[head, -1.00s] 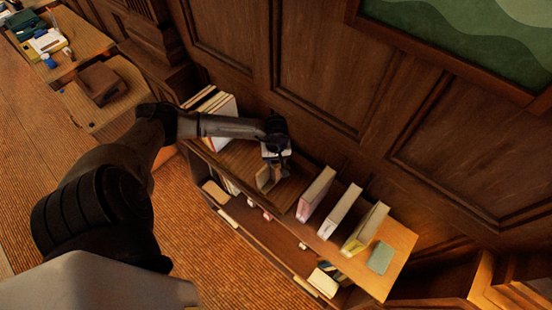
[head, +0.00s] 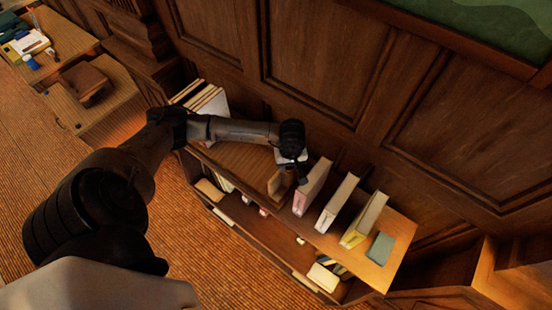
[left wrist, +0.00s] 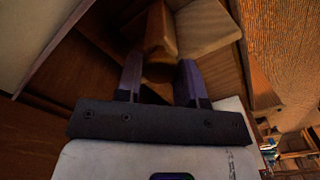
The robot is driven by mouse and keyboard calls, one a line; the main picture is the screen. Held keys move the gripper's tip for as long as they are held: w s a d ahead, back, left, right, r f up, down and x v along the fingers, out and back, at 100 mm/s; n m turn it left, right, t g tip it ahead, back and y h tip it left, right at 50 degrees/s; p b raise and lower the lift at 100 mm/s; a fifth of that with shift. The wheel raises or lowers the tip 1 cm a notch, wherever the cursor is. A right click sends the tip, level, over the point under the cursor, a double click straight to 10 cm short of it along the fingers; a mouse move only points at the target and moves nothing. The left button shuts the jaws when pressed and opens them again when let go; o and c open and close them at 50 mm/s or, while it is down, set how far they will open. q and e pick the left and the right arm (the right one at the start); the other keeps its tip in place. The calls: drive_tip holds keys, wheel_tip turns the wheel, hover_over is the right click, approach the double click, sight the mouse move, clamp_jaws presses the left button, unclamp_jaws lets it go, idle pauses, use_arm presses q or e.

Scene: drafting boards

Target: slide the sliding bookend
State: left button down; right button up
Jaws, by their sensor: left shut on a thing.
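The wooden sliding bookend (head: 276,184) stands on the top of the low bookcase (head: 233,157), left of a row of upright books. My left gripper (head: 301,180) reaches down beside it, close to the nearest upright book. In the left wrist view, the two fingers of my left gripper (left wrist: 160,80) are shut on a brown wooden part of the bookend (left wrist: 161,32). The head view partly hides this grip behind the hand. My right gripper is in neither view now.
Three upright books, pink-edged (head: 312,187), white (head: 337,204) and yellow (head: 364,221), stand spaced apart to the right. A green book (head: 381,249) lies flat at the right end. Several books (head: 205,99) stand at the left end. Panelled wall (head: 315,75) rises behind.

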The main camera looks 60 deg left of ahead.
use_arm(q)
drive_tip(key=shift+w+d, duration=0.2)
drive_tip(key=shift+d, duration=0.35)
drive_tip(key=c, duration=1.1)
unclamp_jaws()
drive_tip(key=shift+d, duration=0.1)
drive_tip(key=shift+o, duration=0.9)
drive_tip(key=shift+w+d, duration=0.1)
drive_tip(key=shift+o, duration=0.9)
